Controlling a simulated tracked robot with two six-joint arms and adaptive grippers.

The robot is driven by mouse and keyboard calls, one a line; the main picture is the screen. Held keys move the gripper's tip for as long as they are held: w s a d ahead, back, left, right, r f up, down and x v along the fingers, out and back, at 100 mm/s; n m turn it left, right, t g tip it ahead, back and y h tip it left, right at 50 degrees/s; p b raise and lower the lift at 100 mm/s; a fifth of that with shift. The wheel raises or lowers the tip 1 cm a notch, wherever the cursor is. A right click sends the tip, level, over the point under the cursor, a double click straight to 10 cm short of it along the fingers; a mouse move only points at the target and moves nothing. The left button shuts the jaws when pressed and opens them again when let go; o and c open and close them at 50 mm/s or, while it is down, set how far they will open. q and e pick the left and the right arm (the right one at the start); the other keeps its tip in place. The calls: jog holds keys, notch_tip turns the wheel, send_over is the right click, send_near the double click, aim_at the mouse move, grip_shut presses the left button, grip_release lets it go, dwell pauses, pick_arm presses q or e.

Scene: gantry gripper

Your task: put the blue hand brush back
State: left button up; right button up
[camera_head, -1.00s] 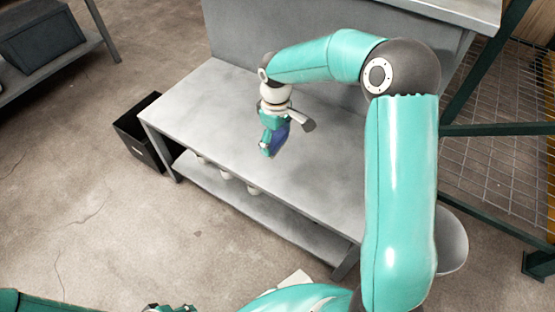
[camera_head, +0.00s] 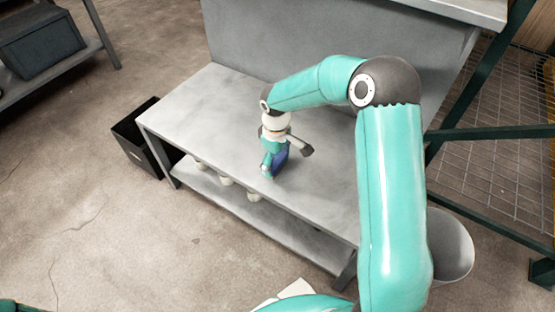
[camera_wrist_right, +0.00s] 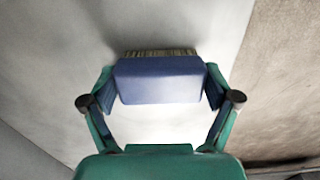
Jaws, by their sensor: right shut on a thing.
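The right wrist view shows the blue brush body (camera_wrist_right: 160,82) pinched from both sides by the right gripper (camera_wrist_right: 160,88). A row of bristles shows along the brush's far edge, close to the bench top with a dark shadow beside it. I cannot tell whether the bristles touch the bench. Part of the brush is hidden behind the gripper in the head view. My left gripper is not in view.
Several pale cups (camera_head: 227,181) stand on the bench's lower shelf. A black bin (camera_head: 137,150) stands at the bench's left end. A grey upright panel (camera_head: 285,45) closes the bench's back. Much of the bench top is clear. A green-framed mesh fence (camera_head: 480,175) stands at right.

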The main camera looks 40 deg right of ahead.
aim_at(277, 160)
jog(key=o, duration=1.1)
notch_tip(277, 160, up, 12)
jog(key=p, duration=0.4)
jog(key=shift+r, duration=0.1)
